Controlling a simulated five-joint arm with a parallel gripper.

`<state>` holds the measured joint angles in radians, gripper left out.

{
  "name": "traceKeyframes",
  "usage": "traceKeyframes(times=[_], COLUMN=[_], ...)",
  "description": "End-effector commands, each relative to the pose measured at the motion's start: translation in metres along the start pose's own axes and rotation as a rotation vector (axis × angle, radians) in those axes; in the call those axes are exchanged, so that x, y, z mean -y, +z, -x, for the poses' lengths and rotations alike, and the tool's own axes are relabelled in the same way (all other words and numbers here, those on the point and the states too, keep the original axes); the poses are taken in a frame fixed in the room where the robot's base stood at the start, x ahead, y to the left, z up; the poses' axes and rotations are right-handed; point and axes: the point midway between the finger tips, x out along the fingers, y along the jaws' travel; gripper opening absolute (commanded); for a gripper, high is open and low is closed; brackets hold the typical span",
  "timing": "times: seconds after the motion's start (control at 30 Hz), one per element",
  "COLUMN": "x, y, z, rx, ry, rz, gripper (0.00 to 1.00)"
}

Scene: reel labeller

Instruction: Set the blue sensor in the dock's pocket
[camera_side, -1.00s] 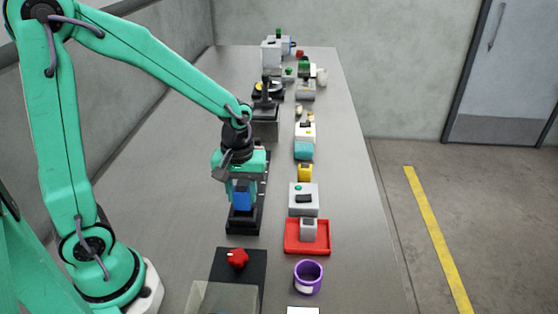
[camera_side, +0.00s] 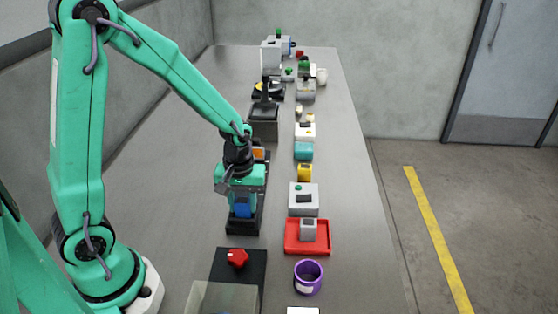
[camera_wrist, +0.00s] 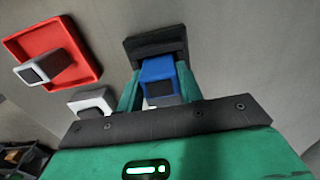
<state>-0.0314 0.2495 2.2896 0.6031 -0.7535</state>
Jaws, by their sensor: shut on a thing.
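The blue sensor (camera_side: 243,206) is between the fingers of my gripper (camera_side: 242,204), which is shut on it. In the side view it is upright over the near part of the black dock (camera_side: 241,228). In the wrist view the blue sensor (camera_wrist: 158,70) shows between the two green fingers, with a dark block of the dock (camera_wrist: 153,44) right beyond it. The pocket itself is hidden by the sensor and gripper, so I cannot tell whether the sensor's lower end is inside it.
A red tray (camera_side: 290,249) holding a grey block (camera_side: 308,230) lies to the right, with a grey box (camera_side: 304,199) behind it. A red knob (camera_side: 238,259) on a black plate is in front. A purple cup (camera_side: 308,277) stands front right. The table's left side is clear.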

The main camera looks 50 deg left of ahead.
Motion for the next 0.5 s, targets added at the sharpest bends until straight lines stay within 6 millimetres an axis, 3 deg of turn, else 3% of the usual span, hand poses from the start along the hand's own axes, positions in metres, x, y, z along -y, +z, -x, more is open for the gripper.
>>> traceKeyframes(times=[0.37,0.4,0.5], x=[-0.0001,-0.0001,-0.0001], y=[-0.0001,-0.0002,-0.0001], z=[-0.003,-0.0031,-0.0029], rx=[0.0,-0.001,-0.001], ry=[0.0,0.001,0.001], rz=[0.0,0.0,0.0], gripper=[0.13,0.4,0.58])
